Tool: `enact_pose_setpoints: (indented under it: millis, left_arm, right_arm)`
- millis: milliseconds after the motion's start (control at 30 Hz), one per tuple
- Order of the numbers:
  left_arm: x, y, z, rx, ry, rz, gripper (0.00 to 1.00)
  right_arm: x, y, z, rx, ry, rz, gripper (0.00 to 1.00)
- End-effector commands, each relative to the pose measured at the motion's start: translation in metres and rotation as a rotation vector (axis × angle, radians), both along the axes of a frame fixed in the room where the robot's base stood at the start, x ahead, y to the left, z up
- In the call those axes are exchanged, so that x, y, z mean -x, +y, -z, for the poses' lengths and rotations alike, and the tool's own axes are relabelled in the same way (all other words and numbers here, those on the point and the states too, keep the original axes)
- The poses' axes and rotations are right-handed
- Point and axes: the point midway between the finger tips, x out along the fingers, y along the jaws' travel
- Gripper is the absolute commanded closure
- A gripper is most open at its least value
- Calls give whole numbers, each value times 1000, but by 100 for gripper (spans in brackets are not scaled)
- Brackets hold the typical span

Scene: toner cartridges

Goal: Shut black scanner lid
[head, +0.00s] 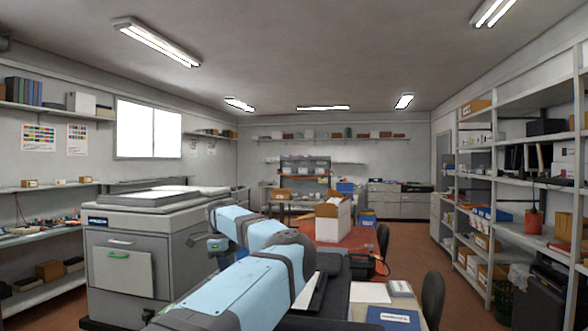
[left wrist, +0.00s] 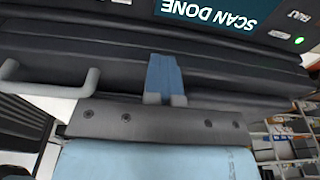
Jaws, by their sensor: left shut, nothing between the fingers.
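The black scanner (left wrist: 110,38) fills the top of the left wrist view. Its teal screen (left wrist: 222,12) reads "SCAN DONE" upside down. My left gripper (left wrist: 165,75) is shut and empty, its blue fingertips in front of or against the scanner's dark layered edge; contact is unclear. A grey bar handle (left wrist: 88,88) shows left of the fingers. In the head view, my blue left arm covers much of a black machine (head: 335,268), which seems to be the scanner. The lid's angle cannot be told. My right gripper is not in view.
A large grey copier (head: 130,255) stands left of my arm. A blue booklet (head: 394,318) and papers lie on the table at lower right, with dark chairs (head: 433,297) beside it. Shelving (head: 495,190) lines the right wall. Red floor is open between table and shelves.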

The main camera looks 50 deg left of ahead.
Motion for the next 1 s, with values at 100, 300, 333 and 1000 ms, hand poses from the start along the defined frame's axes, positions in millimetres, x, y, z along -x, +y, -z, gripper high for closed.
enact_pose_setpoints:
  millis: [100, 300, 333, 1000]
  left_arm:
    - [0, -2, 5, 10, 2, 1, 100]
    - [0, -2, 6, 12, 4, 0, 100]
    - [0, -2, 6, 12, 4, 0, 100]
    - [38, 26, -103, 1, -4, -3, 100]
  right_arm:
    - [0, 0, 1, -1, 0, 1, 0]
    - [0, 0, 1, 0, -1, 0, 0]
    - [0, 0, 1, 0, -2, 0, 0]
    - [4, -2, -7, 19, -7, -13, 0]
